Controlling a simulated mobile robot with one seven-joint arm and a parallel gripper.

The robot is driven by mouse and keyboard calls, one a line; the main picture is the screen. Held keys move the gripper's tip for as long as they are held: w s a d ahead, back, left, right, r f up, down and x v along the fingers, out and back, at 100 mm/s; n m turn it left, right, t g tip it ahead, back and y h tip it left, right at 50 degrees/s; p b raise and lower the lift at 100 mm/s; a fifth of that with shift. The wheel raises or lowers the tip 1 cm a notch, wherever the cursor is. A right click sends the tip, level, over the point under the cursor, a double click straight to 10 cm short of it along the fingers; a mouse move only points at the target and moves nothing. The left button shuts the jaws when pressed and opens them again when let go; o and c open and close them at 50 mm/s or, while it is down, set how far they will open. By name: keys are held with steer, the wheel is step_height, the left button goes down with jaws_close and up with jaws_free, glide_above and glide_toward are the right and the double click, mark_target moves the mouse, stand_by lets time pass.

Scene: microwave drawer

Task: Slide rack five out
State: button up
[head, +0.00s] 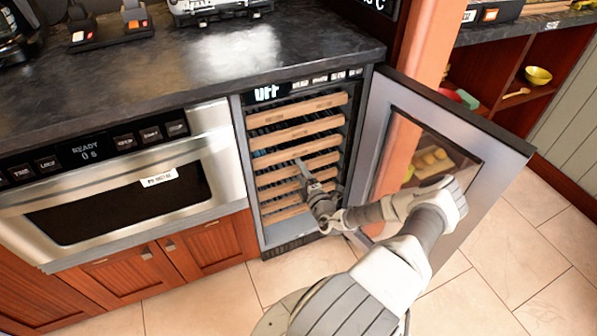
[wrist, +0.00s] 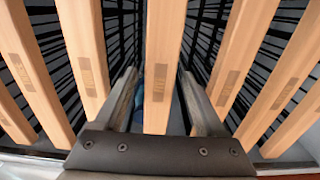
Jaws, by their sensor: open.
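The open wine cooler (head: 240,150) holds a stack of wooden-fronted racks (head: 297,109), all apparently pushed in. My gripper (head: 301,166) is in front of the middle-to-lower racks, turned so that one finger is above the other. In the wrist view, my open gripper (wrist: 160,95) has one finger on each side of a wooden rack front (wrist: 163,45), with gaps between. Other rack fronts run parallel on both sides. I cannot tell for certain which rack number this is, as my arm covers part of the lower racks in the head view.
The cooler's glass door (head: 430,150) stands open to the right, close to my arm. A stainless microwave drawer (head: 120,185) is shut on the left under the dark countertop (head: 210,50). The tiled floor (head: 500,270) is clear.

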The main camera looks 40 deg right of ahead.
steer(key=shift+w+d, duration=0.15)
steer(key=shift+w, duration=0.45)
jaws_close()
stand_by(1.1)
